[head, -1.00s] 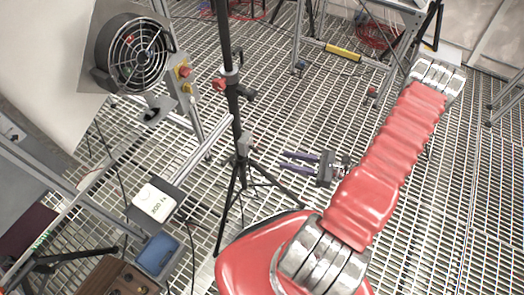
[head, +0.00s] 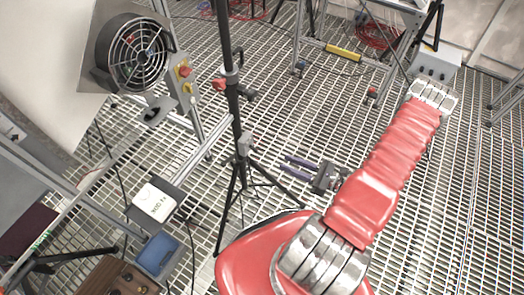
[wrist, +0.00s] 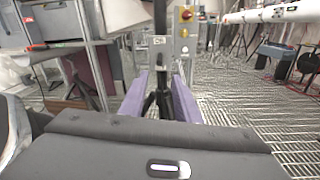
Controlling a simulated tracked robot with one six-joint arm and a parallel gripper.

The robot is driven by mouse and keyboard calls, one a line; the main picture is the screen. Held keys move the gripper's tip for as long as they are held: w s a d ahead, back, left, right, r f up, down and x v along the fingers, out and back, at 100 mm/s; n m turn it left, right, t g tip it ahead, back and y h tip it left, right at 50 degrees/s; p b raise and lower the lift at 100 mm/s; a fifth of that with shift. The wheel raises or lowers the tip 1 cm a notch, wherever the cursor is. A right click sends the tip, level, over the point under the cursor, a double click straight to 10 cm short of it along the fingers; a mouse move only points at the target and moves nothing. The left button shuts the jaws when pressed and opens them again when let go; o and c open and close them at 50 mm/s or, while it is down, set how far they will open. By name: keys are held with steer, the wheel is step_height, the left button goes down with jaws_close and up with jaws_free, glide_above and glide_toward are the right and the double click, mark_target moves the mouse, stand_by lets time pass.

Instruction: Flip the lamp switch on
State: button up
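A grey control box (head: 183,80) with a red button and a yellow part sits on a post beside the fan in the head view. It also shows in the wrist view (wrist: 185,35), ahead of my gripper and at a distance. A second grey box (head: 436,64) with small knobs stands behind my arm at upper right. My gripper (head: 284,160) has purple fingers pointing left in the head view. In the wrist view the fingers (wrist: 160,90) are apart with nothing held between them.
A black tripod (head: 240,150) stands between my gripper and the fan (head: 136,52). A white-topped box (head: 154,202) and a blue bin (head: 158,255) are at lower left. A metal frame (head: 340,62) stands at the back. The grating floor is open at right.

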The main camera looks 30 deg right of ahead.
mark_target(253, 149)
steer(key=x, duration=1.2)
steer(key=shift+a, duration=0.1)
steer(key=shift+c, duration=0.2)
jaws_close()
steer(key=shift+w, duration=0.1)
stand_by(0.4)
